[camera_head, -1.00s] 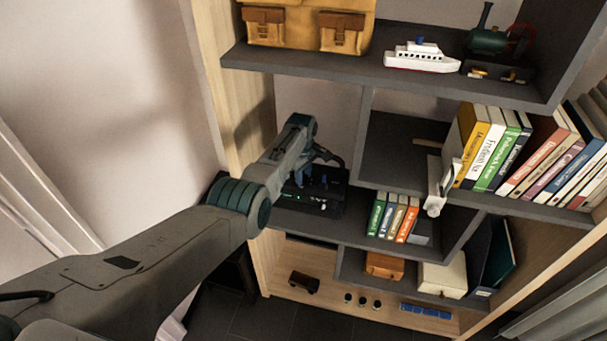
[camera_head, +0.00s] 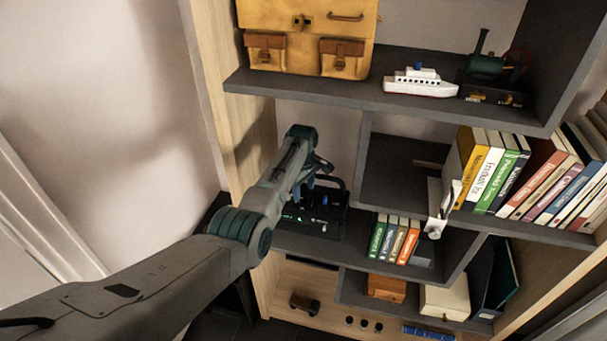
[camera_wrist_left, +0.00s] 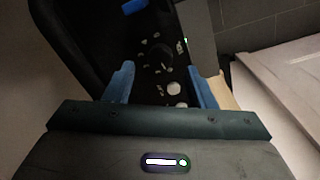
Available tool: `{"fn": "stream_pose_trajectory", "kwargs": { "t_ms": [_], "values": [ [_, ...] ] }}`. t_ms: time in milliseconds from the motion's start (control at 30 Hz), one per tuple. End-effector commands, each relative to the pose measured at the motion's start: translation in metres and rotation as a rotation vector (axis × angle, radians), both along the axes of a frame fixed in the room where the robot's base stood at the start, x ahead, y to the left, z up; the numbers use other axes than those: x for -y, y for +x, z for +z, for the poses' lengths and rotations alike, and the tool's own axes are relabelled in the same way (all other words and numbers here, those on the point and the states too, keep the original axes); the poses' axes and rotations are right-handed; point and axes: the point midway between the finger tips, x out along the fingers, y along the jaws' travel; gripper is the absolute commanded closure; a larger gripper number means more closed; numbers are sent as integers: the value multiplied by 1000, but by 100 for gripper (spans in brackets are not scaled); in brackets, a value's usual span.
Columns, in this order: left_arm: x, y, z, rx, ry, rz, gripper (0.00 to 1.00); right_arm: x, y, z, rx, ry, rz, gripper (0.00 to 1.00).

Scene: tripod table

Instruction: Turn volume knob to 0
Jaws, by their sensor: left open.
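A black device (camera_head: 310,218) with small green lights stands on a middle shelf in the head view. My left gripper (camera_head: 318,170) is close to it and covers part of it. In the left wrist view, the device's dark panel (camera_wrist_left: 150,30) carries a dark round knob (camera_wrist_left: 163,52), white markings and pale round buttons (camera_wrist_left: 175,88). My left gripper (camera_wrist_left: 162,86) is open there, with its blue fingertips apart on either side of part of the panel. Nothing is visibly held. I cannot tell which control is the volume knob or read its setting. My right gripper is not in view.
The shelf's wooden side panel (camera_head: 251,130) is close to my left arm. A yellow bag (camera_head: 300,28) and a white toy ship (camera_head: 420,82) stand on the shelf above. Books (camera_head: 395,238) stand just right of the device. A light-coloured object (camera_head: 435,212) hangs at a shelf edge.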

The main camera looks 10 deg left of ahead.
Motion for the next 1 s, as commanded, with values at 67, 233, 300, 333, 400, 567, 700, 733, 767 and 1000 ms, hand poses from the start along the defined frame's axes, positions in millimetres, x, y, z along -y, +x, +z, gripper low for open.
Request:
{"fn": "stream_pose_trajectory", "kwargs": {
  "t_ms": [67,233,300,333,400,567,700,733,767,1000],
  "values": [
    [0,0,15,5,-1,0,50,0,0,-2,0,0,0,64],
    [0,-1,46,5,-1,0,50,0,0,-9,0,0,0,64],
    [-1,-1,56,4,0,0,50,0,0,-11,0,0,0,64],
    [-1,-1,59,4,0,0,50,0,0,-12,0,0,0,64],
    [-1,-1,65,3,-1,0,50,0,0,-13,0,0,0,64],
    [-1,-2,72,2,0,0,50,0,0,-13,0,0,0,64],
    [-1,-2,72,1,0,0,50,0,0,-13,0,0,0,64],
    [-1,-2,72,1,0,0,50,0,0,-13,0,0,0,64],
    [-1,-2,72,1,0,0,50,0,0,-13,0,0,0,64],
    [-3,-4,67,2,0,-4,50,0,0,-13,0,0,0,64]
  ]
}}
